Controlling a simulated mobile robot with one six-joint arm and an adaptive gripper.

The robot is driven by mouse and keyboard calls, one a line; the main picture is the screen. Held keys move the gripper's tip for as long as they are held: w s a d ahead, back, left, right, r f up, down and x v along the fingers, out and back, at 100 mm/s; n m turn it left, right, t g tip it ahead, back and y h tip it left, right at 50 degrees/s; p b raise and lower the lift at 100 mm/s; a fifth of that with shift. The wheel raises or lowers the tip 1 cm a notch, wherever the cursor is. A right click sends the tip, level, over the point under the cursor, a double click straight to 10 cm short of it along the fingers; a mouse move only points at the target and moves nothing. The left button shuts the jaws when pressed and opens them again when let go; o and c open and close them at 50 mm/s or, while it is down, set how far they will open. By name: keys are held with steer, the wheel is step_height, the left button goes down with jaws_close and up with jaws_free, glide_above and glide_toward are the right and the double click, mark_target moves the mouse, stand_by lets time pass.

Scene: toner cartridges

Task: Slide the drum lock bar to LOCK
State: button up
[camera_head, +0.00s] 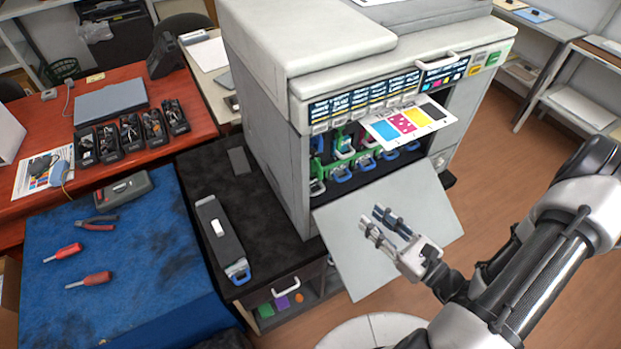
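The large grey printer (265,110) stands with its front door (340,250) folded down. Inside the open bay, green parts (343,143) and a row of blue-handled toner cartridges (340,174) show. I cannot pick out the drum lock bar or its LOCK mark at this size; the bay is dark and partly covered by a hanging colour sheet (408,122). My gripper (371,216) is above the open door, in front of and below the bay. Its two fingers are apart, with nothing visible between them, and it appears clear of the cartridges.
A long dark cartridge (218,240) with a blue end lies on the black cabinet (262,205) left of the printer. The blue mat (140,260) holds screwdrivers (90,280) and pliers (95,221). The lowered door juts out below my gripper. Floor is open at right.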

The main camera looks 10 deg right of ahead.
mark_target(322, 174)
steer(key=b+x, duration=0.1)
steer(key=x, duration=1.6)
steer(key=shift+w+f+b, duration=0.1)
steer(key=shift+w+b, duration=0.15)
steer(key=shift+b, duration=0.15)
steer(key=shift+d, duration=0.1)
steer(key=shift+c, duration=0.6)
jaws_close()
